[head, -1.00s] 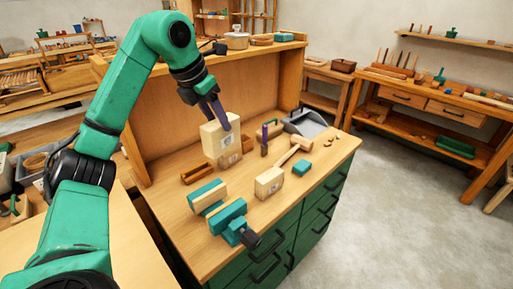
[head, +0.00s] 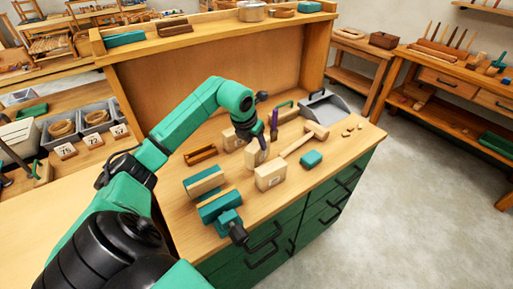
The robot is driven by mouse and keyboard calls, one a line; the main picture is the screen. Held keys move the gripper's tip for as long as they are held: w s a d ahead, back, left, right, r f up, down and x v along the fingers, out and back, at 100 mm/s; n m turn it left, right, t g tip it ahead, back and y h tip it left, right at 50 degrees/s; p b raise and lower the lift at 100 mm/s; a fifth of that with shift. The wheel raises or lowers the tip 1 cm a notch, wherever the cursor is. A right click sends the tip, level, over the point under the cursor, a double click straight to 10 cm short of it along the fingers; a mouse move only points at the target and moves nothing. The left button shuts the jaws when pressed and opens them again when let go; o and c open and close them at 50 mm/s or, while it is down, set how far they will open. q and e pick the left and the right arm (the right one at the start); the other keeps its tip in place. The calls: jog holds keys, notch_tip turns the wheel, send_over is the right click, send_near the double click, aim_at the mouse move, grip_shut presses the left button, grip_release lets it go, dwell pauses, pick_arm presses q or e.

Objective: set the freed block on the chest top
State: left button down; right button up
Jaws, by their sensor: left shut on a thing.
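My left gripper (head: 261,147) reaches down over the wooden top of the green-drawered chest (head: 225,248). Its dark fingers are shut on a pale wooden block (head: 251,158). The block is at or just above the chest top; I cannot tell whether it touches. A similar pale block with a round mark (head: 270,177) stands just in front of it. Another pale block (head: 232,141) is behind, partly hidden by my wrist. A teal vise (head: 220,207) with wooden jaws sits at the front left of the top. My right gripper is not in view.
A raised back panel with a shelf (head: 215,35) stands behind.

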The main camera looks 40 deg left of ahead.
pick_arm(q)
jog(key=f, duration=0.2)
jog(key=shift+s+f+p, duration=0.25)
jog(key=shift+f+p, duration=0.05)
jog(key=shift+f, duration=0.05)
jog(key=shift+w+f, duration=0.1)
jog(key=shift+f, duration=0.1)
jog(key=c, duration=0.7)
grip_release()
jog(key=shift+f, duration=0.2)
jog(key=o, duration=0.4)
jog(key=shift+r, duration=0.1)
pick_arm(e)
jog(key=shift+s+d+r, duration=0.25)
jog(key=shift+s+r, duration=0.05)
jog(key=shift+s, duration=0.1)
